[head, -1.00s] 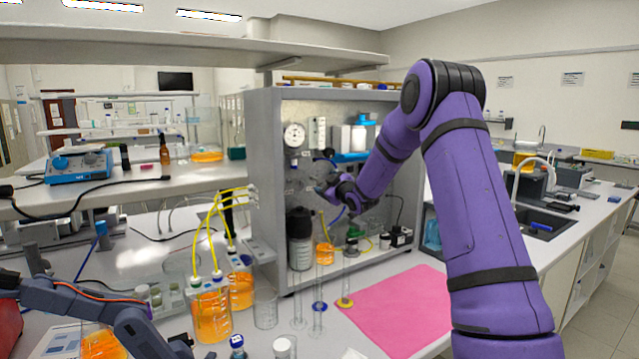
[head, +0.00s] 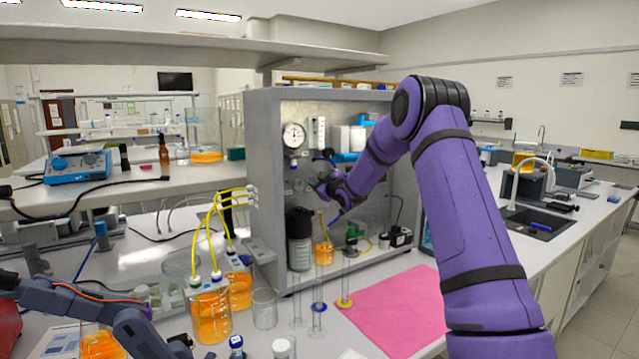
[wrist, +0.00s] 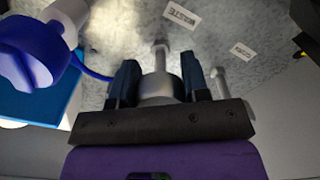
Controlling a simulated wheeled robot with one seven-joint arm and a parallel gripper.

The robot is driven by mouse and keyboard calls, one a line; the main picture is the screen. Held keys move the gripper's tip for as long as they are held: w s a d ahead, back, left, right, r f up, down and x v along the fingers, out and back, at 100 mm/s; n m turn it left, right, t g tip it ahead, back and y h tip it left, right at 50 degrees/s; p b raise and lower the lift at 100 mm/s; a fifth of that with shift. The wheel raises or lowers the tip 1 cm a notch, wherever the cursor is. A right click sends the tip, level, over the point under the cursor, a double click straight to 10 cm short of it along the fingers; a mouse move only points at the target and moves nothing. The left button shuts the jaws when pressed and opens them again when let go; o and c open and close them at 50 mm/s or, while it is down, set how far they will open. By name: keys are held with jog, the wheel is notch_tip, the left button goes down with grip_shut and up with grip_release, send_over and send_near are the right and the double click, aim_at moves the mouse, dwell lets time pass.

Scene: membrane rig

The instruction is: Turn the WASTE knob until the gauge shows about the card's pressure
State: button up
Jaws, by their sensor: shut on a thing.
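The round white pressure gauge (head: 293,135) is on the back panel of the grey rig cabinet (head: 262,150); its needle is too small to read. My gripper (head: 318,184) is at the panel, below and right of the gauge. In the wrist view, the fingers of my gripper (wrist: 158,85) are closed around a grey round knob (wrist: 158,90) on a metal stem. A white label reading WASTE (wrist: 181,14), turned upside down, is on the panel near this stem. I cannot make out a pressure card.
In the wrist view, a blue and white fitting (wrist: 35,50) is at left and a second small label (wrist: 242,50) at right. In the head view, a dark bottle (head: 300,238), bottles of orange liquid (head: 211,315) and a pink mat (head: 390,310) are near the rig.

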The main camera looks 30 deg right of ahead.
jog(key=shift+m, duration=0.4)
jog(key=m, duration=0.4)
jog(key=shift+m, duration=0.4)
jog(key=m, duration=0.4)
jog(key=shift+a+m, duration=0.1)
jog(key=shift+m, duration=0.3)
jog(key=o, duration=0.9)
jog(key=shift+o, duration=0.2)
jog(key=s, duration=1.1)
jog(key=shift+d, duration=0.2)
jog(key=shift+w, duration=0.1)
dwell(1.7)
